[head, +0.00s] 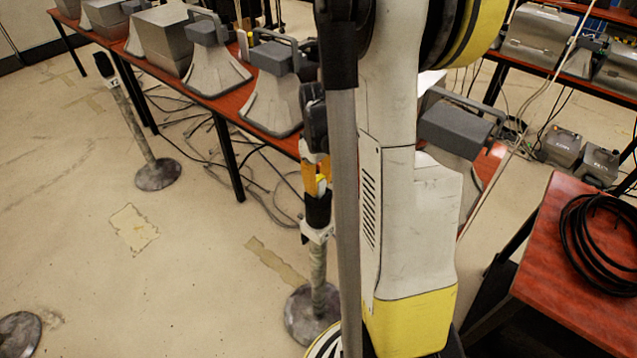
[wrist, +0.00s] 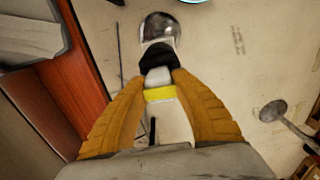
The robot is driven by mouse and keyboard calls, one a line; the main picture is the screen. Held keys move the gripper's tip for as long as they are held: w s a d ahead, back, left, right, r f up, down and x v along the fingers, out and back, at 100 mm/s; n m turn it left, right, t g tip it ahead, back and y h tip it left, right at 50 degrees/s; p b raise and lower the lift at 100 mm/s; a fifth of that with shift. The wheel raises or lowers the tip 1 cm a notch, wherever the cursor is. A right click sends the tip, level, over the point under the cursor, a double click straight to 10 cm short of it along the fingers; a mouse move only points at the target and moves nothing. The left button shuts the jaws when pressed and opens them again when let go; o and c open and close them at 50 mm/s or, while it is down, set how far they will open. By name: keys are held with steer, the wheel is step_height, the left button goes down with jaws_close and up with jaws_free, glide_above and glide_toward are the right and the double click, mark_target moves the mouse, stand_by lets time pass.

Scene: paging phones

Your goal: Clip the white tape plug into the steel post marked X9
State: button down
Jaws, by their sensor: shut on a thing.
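My gripper (head: 316,178) has orange fingers and points down at the top of a steel post (head: 318,265) in the head view. In the wrist view the gripper (wrist: 160,80) is shut on the white tape plug (wrist: 158,76), which has a yellow band below it. The plug's far end meets the post's black head (wrist: 158,58); I cannot tell whether it is in the slot or only touching. The black head also shows in the head view (head: 318,209), above a white collar. No X9 mark is readable. My arm hides part of the scene right of the post.
A second steel post (head: 136,125) stands on the floor at left, and another round base (head: 18,333) is at bottom left. A red table (head: 225,103) with grey phones runs behind the post. A red table (head: 560,240) with coiled black cable is at right. Open floor lies at left.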

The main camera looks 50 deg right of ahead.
steer(key=shift+r, duration=0.2)
steer(key=shift+r+p, duration=0.55)
steer(key=shift+r, duration=0.1)
steer(key=shift+f+b, duration=0.6)
stand_by(1.2)
steer(key=shift+r+p, duration=0.4)
steer(key=shift+r, duration=0.25)
steer(key=shift+f+b, duration=0.8)
steer(key=shift+f, duration=0.05)
stand_by(0.7)
steer(key=c, duration=1.5)
jaws_free()
steer(key=shift+o, duration=0.2)
